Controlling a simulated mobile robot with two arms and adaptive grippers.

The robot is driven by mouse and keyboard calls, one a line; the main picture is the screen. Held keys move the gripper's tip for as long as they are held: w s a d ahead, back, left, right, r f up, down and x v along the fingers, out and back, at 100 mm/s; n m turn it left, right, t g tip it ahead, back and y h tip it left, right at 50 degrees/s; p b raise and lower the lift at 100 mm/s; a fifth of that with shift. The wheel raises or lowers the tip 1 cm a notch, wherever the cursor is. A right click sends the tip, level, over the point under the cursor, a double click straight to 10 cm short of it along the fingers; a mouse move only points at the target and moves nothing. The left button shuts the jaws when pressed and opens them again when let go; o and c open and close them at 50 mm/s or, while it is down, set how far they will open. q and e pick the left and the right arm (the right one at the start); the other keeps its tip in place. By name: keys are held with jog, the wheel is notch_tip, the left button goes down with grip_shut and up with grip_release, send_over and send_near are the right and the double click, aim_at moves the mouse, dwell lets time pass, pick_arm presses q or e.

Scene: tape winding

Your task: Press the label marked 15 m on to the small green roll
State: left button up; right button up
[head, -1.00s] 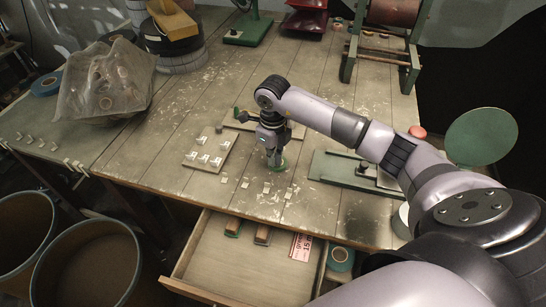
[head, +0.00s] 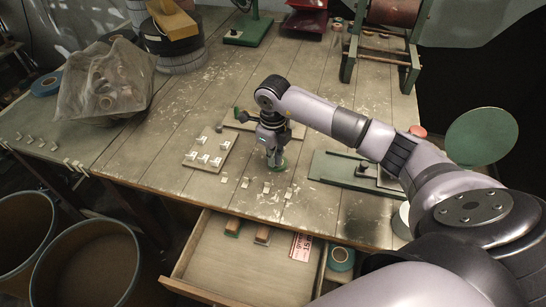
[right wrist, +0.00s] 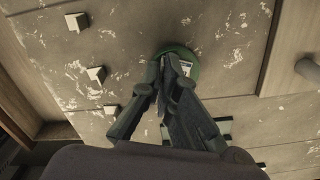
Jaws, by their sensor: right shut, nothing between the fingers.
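The small green roll (head: 282,165) lies flat on the wooden table, mostly hidden by my right gripper (head: 275,164). In the right wrist view the green roll (right wrist: 192,51) shows as a ring behind the fingertips. A small pale label with a dark part (right wrist: 186,68) shows at the roll, partly covered by the fingers; its print cannot be read. My right gripper (right wrist: 166,70) is shut with nothing between its fingers, its tips at the roll. Whether they touch the label cannot be told. My left gripper is not in view.
A board (head: 191,161) with several small white pieces lies left of the gripper. Loose white pieces (head: 245,182) lie near the front edge. A green-based tool (head: 335,168) is to the right.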

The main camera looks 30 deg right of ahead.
jog(key=o, duration=0.6)
jog(key=shift+o, duration=0.5)
jog(key=shift+o, duration=1.4)
jog(key=shift+r+p, duration=2.05)
jog(key=shift+r, duration=0.95)
